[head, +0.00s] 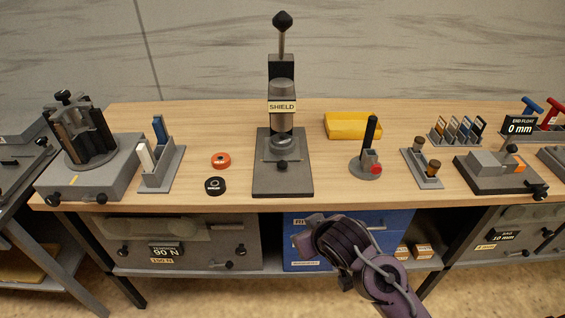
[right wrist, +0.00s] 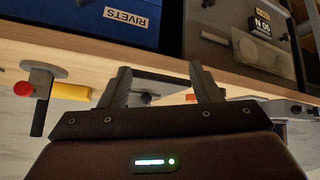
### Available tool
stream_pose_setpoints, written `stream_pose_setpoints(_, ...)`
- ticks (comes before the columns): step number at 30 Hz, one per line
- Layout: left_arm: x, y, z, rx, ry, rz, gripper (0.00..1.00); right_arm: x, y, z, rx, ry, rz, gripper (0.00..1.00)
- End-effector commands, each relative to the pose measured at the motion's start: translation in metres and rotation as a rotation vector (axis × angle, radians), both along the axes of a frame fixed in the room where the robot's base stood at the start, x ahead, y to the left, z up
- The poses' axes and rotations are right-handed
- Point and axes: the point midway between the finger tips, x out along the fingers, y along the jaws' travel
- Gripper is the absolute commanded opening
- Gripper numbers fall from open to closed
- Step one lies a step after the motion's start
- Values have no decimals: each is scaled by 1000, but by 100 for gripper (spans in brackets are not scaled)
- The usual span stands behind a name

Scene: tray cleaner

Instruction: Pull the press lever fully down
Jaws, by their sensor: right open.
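The press (head: 282,150) stands in the middle of the bench, with a dark base, a column and a label reading SHIELD. Its lever (head: 283,38) points straight up above the column and ends in a dark knob (head: 283,20). My right arm shows in the head view below the bench's front edge, right of the press. In the right wrist view my right gripper (right wrist: 162,82) is open and empty, with its two dark fingers apart. A dark base, probably the press's, shows beyond and between the fingers, not touched. The lever knob is not identifiable there. My left gripper is out of view.
Left of the press lie an orange ring (head: 221,160) and a black ring (head: 215,185). Right of it are a yellow tray (head: 353,125) and a stand with a black upright handle (head: 370,135). Blue and grey bins (head: 220,240) sit under the bench (head: 330,195).

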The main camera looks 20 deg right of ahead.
Motion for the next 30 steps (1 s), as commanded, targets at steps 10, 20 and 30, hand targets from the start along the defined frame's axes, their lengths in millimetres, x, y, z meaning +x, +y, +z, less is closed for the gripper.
stream_pose_setpoints(10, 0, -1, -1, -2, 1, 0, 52, 122, 4, 198, 22, -565, 129, 57)
stream_pose_setpoints(20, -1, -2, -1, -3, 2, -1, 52, 161, -22, 361, 112, -826, 262, 57)
stream_pose_setpoints(30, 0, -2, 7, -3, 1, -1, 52, 177, -25, 394, 147, -849, 281, 57)
